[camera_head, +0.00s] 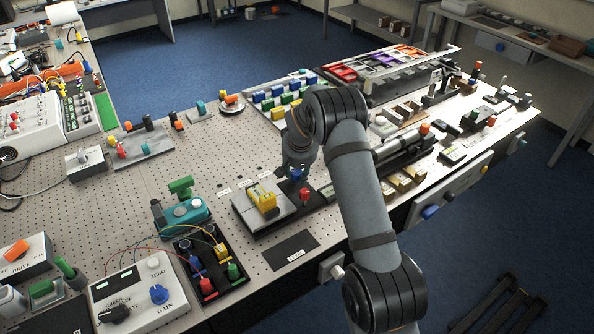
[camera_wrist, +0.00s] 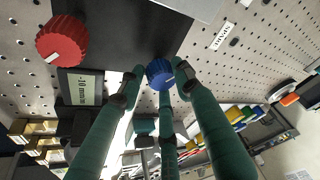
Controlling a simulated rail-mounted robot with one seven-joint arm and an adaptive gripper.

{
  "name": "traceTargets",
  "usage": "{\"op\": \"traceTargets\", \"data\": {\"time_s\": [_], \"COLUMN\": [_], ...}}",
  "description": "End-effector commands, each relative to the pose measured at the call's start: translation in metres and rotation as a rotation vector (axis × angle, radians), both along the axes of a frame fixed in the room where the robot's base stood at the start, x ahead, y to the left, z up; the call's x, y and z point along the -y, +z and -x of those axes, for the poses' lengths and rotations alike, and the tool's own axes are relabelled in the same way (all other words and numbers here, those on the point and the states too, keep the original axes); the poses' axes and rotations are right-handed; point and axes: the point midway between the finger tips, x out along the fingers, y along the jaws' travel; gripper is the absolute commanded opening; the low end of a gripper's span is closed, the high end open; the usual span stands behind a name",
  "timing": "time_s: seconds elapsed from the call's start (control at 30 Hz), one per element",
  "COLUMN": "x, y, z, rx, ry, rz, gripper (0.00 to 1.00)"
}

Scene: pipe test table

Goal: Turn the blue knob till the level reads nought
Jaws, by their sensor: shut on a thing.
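A small display (camera_wrist: 84,88) seems to read -10 mm/m. A yellow level (camera_head: 262,199) lies on a grey plate (camera_head: 280,212) beside the knobs.
A black tray with coloured plugs (camera_head: 211,272) and a white control box with a GAIN knob (camera_head: 140,295) stand at the front left. Black cylindrical apparatus (camera_head: 400,148) lies right of my arm.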

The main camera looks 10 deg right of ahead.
Motion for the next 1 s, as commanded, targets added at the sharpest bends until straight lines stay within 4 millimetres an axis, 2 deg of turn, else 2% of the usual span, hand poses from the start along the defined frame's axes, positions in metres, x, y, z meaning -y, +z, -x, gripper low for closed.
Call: {"op": "traceTargets", "data": {"time_s": [0.03, 0.6, 0.63, 0.87, 1.0], "x": [-0.0027, -0.0035, -0.0036, -0.0034, -0.0025], "y": [0.0046, 0.0073, 0.0073, 0.0055, 0.0041], "z": [-0.005, -0.007, -0.007, -0.0053, -0.0041], "rx": [0.016, 0.023, 0.023, 0.018, 0.014], "ry": [0.007, 0.068, 0.069, 0.067, 0.065], "rz": [0.0, -0.001, 0.0, 0.0, 0.0], "gripper": [0.1, 0.07, 0.35, 0.49, 0.49]}}
